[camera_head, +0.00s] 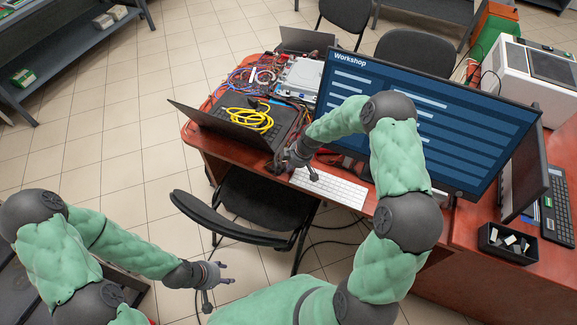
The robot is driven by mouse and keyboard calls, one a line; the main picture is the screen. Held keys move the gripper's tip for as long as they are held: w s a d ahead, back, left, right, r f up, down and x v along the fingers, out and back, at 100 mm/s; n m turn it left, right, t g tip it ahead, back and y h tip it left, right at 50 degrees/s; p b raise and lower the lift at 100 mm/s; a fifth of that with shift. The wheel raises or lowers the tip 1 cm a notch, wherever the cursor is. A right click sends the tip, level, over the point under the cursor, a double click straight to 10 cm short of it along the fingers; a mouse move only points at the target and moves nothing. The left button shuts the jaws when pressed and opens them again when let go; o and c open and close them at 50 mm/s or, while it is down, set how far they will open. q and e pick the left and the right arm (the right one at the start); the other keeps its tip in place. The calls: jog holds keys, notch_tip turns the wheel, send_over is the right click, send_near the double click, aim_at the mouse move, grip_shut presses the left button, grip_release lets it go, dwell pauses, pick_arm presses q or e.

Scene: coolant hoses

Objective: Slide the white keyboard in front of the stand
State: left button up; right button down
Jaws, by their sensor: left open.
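The white keyboard (335,188) lies on the red-brown desk, near its front edge and below the large monitor (440,110). The monitor's stand is mostly hidden behind my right arm. My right gripper (297,170) is low over the desk at the keyboard's left end. One dark fingertip overlaps the keyboard's upper left corner; I cannot tell whether it touches, or how far the fingers are apart. My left gripper (218,294) is open and empty, out over the floor, left of and well below the keyboard in the picture.
An open laptop (245,115) with a coiled yellow cable (246,120) stands left of my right gripper. A black chair (255,205) is tucked at the desk front. A black tray (507,243) and a dark keyboard (556,206) are at the right.

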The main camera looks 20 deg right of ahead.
aim_at(325, 181)
jog(key=s+d+b, duration=0.5)
jog(key=s+d, duration=0.5)
jog(key=shift+s+d, duration=0.1)
jog(key=shift+s, duration=0.05)
jog(key=w+a, duration=0.1)
jog(key=w+a+r, duration=0.1)
jog(key=w, duration=0.1)
jog(key=shift+a, duration=0.3)
jog(key=p+v, duration=0.2)
jog(key=v, duration=0.7)
jog(key=shift+s, duration=0.3)
jog(key=shift+d, duration=0.1)
